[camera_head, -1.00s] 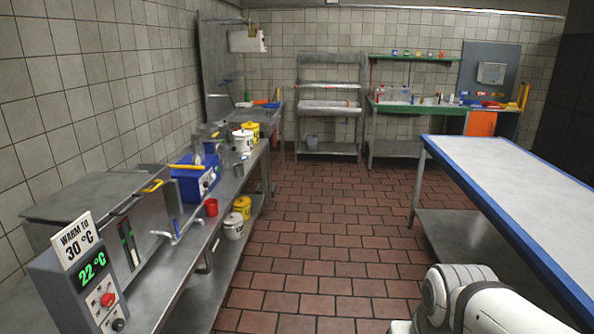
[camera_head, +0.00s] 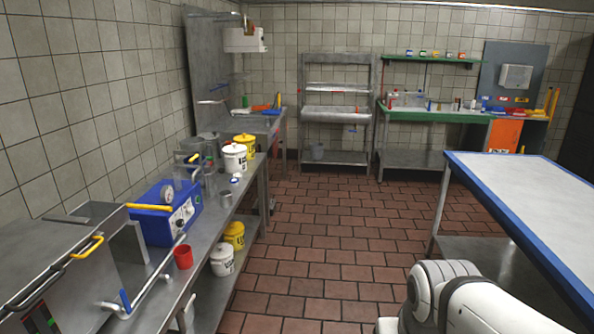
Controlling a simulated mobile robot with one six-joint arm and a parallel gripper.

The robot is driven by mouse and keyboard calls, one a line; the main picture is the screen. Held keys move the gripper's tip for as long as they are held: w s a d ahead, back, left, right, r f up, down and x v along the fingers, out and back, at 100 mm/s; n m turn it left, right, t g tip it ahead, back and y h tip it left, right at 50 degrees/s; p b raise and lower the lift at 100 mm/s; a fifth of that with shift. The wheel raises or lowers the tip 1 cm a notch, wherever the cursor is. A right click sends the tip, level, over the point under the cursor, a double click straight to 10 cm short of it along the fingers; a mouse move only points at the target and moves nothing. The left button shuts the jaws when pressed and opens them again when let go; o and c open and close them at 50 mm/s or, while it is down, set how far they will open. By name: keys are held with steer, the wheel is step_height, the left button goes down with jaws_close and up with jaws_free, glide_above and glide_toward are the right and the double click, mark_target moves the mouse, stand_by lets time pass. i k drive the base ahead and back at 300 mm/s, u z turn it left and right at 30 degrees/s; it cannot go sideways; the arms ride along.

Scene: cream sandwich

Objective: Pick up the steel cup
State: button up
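A small steel cup (camera_head: 226,201) stands on the left steel bench, near its front edge, just beyond and to the right of a blue machine. It looks empty of anything I can make out at this size. My gripper is out of view; only a white link of my arm shows at the lower right, well away from the cup.
The blue machine (camera_head: 168,215) and a red cup (camera_head: 183,257) stand nearer on the bench (camera_head: 210,235). White (camera_head: 235,158) and yellow (camera_head: 246,145) tubs stand beyond. A blue-edged table (camera_head: 540,190) is at right. The tiled floor (camera_head: 320,240) between is clear.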

mark_target(225, 197)
steer(key=u, duration=0.2)
steer(key=i, duration=1.6)
steer(key=u, duration=0.3)
steer(key=i, duration=1.7)
steer(key=u, duration=0.15)
